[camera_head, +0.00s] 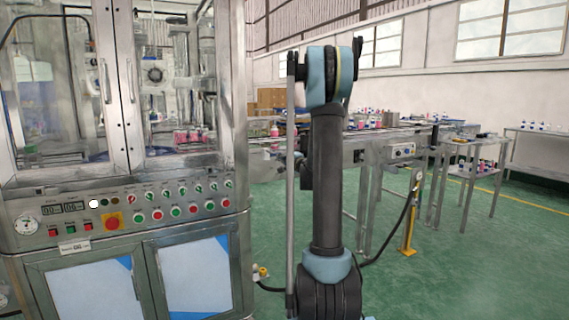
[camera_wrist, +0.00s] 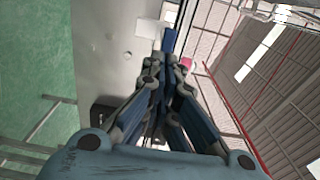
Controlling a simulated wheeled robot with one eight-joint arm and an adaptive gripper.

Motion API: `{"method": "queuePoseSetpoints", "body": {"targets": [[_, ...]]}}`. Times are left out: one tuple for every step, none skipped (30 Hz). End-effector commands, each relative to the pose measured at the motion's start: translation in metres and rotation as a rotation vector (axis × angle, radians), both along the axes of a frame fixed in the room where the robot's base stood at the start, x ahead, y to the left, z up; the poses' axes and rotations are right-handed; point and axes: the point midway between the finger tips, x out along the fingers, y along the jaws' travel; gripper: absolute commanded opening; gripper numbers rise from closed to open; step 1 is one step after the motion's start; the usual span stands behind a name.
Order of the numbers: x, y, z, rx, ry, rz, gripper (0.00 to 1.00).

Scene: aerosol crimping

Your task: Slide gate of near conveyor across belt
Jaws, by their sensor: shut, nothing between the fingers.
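My gripper (camera_wrist: 167,68) is shut with nothing between its fingers in the wrist view. Its tips are close to a grey metal surface (camera_wrist: 112,45), which looks like the conveyor's side. A narrow blue piece (camera_wrist: 169,40) shows just beyond the tips; I cannot tell whether it is the gate or whether the fingers touch it. A pink item (camera_wrist: 187,63) is beside the tips. In the head view the conveyor (camera_head: 395,133) runs behind my upright arm, which hides part of it. The gripper and the gate cannot be made out there.
A large metal machine (camera_head: 130,190) with glass doors and a button panel fills the left. A pink bottle (camera_head: 274,131) stands at the conveyor's left end. A yellow post (camera_head: 408,235) with a black hose stands on the right. Green floor (camera_head: 480,270) is open at front right.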

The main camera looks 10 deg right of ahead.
Motion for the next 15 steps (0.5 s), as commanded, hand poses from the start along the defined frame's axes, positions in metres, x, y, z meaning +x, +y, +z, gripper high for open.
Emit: {"method": "queuePoseSetpoints", "body": {"targets": [[0.0042, 0.0017, 0.0000, 0.000, 0.000, 0.001, 0.00], [0.0059, 0.0023, 0.0000, 0.000, 0.000, 0.001, 0.00], [0.0077, 0.0031, 0.0001, 0.000, 0.000, 0.001, 0.00], [0.0087, 0.0035, 0.0001, 0.000, 0.000, 0.001, 0.00], [0.0096, 0.0039, 0.0001, 0.000, 0.000, 0.001, 0.00], [0.0103, 0.0042, 0.0001, 0.000, 0.000, 0.001, 0.00], [0.0107, 0.0044, 0.0001, 0.000, 0.000, 0.001, 0.00], [0.0109, 0.0043, 0.0001, 0.000, 0.000, 0.001, 0.00], [0.0110, 0.0044, 0.0000, 0.000, 0.000, 0.001, 0.00], [0.0110, 0.0044, 0.0001, 0.000, 0.000, 0.001, 0.00], [0.0109, 0.0043, 0.0001, 0.000, 0.000, 0.001, 0.00], [0.0109, 0.0043, 0.0000, 0.000, 0.000, 0.001, 0.00], [0.0108, 0.0043, 0.0001, 0.000, 0.000, 0.001, 0.00], [0.0108, 0.0043, 0.0000, 0.000, 0.000, 0.001, 0.00], [0.0108, 0.0043, 0.0000, 0.000, 0.000, 0.001, 0.00]]}}
